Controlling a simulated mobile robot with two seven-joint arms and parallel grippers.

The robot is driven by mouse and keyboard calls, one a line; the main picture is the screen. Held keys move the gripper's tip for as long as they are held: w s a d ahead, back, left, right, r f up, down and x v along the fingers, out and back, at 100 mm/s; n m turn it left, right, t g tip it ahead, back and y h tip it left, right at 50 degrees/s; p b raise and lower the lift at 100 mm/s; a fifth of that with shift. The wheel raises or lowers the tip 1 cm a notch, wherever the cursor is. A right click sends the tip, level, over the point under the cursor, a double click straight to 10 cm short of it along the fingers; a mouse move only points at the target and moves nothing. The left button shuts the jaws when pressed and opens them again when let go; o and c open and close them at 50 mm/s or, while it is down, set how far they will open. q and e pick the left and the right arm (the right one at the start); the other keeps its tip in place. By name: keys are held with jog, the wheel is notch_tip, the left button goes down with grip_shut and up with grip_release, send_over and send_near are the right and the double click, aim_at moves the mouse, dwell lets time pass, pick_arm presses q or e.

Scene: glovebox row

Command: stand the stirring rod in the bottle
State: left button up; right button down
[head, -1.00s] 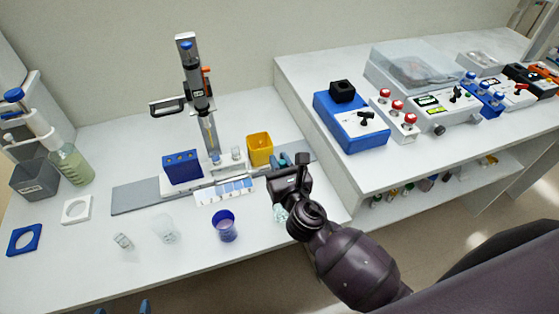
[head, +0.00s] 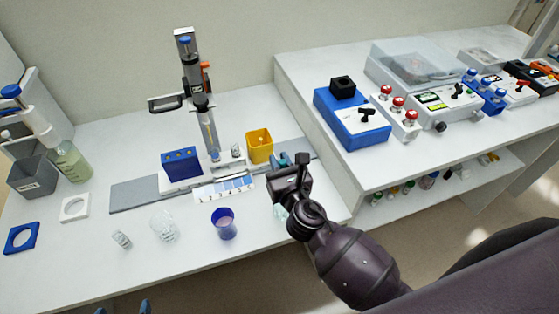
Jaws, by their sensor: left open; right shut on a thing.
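My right gripper (head: 289,162) is over the right end of the left bench, beside the yellow box. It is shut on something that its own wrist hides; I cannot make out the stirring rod. A small pale teal, glassy thing (head: 281,211) shows partly behind the wrist; I cannot tell what it is. A bottle with greenish liquid (head: 70,162) stands at the far left, partly behind a dispenser; I cannot tell if it is the task's bottle. Only the blue fingertips of my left gripper (head: 122,309) show at the bottom edge, apart and empty.
A blue cup (head: 224,224), a clear beaker (head: 163,226) and a small vial (head: 121,239) stand near the bench front. A yellow box (head: 259,147), blue block (head: 182,164) and tall syringe stand (head: 199,95) are behind. The raised right bench (head: 330,150) borders my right arm.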

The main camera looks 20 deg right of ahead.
jog(key=shift+f+b, duration=1.25)
jog(key=shift+f, duration=0.5)
jog(key=shift+f+b, duration=1.05)
jog(key=shift+f, duration=0.2)
jog(key=shift+c, duration=0.9)
grip_release()
dwell(0.5)
